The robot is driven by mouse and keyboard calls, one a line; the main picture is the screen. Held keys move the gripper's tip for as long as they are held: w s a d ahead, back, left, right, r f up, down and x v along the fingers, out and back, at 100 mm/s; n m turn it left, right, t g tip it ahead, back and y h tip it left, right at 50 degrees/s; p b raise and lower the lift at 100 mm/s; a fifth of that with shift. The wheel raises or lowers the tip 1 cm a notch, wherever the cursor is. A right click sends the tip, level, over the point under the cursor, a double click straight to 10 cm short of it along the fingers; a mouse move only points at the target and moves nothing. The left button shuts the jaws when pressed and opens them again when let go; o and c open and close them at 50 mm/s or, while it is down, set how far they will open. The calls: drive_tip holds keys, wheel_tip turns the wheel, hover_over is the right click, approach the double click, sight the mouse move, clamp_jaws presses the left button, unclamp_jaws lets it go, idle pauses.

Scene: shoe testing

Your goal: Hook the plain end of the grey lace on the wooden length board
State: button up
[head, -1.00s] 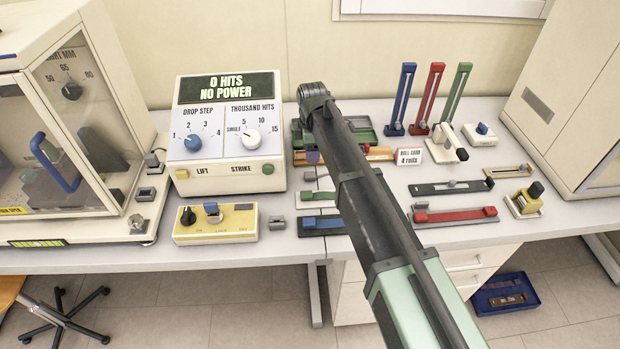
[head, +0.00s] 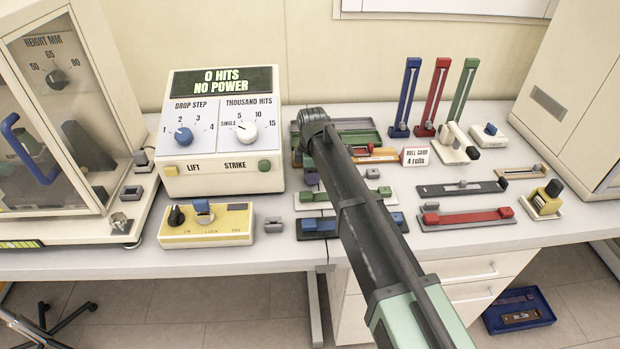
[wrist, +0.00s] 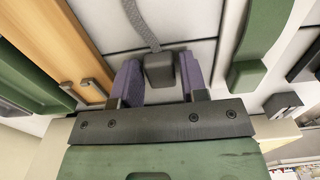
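The grey lace (wrist: 143,25) runs up the wrist view from a dark grey end block (wrist: 160,71). My gripper's (wrist: 161,75) purple fingers stand on either side of this block, close to its sides; whether they press on it I cannot tell. In the head view a purple finger (head: 312,180) shows at the left end of the lace's strip, while my arm hides most of the gripper. The lace's other grey block (head: 372,173) shows right of the arm. The wooden length board (wrist: 85,45) lies left of the lace in the wrist view, with small metal pieces on it.
A green lace (wrist: 262,30) with a green end block (wrist: 245,76) lies close on the right in the wrist view. In the head view, blue (head: 320,226) and red (head: 465,216) pieces lie nearer the front. A white tester (head: 222,130) stands at the left.

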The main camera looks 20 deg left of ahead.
clamp_jaws()
drive_tip(key=r+p, duration=0.2)
drive_tip(key=d+r+p, duration=0.1)
drive_tip(key=r+p, duration=0.2)
drive_tip(key=shift+w+d+r+p, duration=0.2)
drive_tip(key=shift+w+r+p, duration=0.1)
drive_tip(key=shift+r+p, duration=0.05)
drive_tip(key=shift+w+d+r+p, duration=0.1)
drive_tip(key=shift+d+r+p, duration=0.15)
drive_tip(key=shift+r+p, duration=0.05)
drive_tip(key=shift+w+a+f+b, duration=0.1)
drive_tip(key=shift+f+b, duration=0.25)
drive_tip(key=w+a, duration=0.1)
drive_tip(key=w, duration=0.1)
drive_tip(key=w+a, duration=0.4)
drive_tip(key=shift+w+a+f, duration=0.15)
drive_tip(key=shift+w+a, duration=0.1)
drive_tip(key=shift+w, duration=0.05)
drive_tip(key=a+f+b, duration=0.1)
drive_tip(key=f+b, duration=0.1)
drive_tip(key=b, duration=0.1)
drive_tip(key=shift+a+f, duration=0.4)
drive_tip(key=shift+f+b, duration=0.25)
drive_tip(key=shift+b, duration=0.05)
drive_tip(key=shift+f+b, duration=0.25)
drive_tip(key=shift+b, duration=0.05)
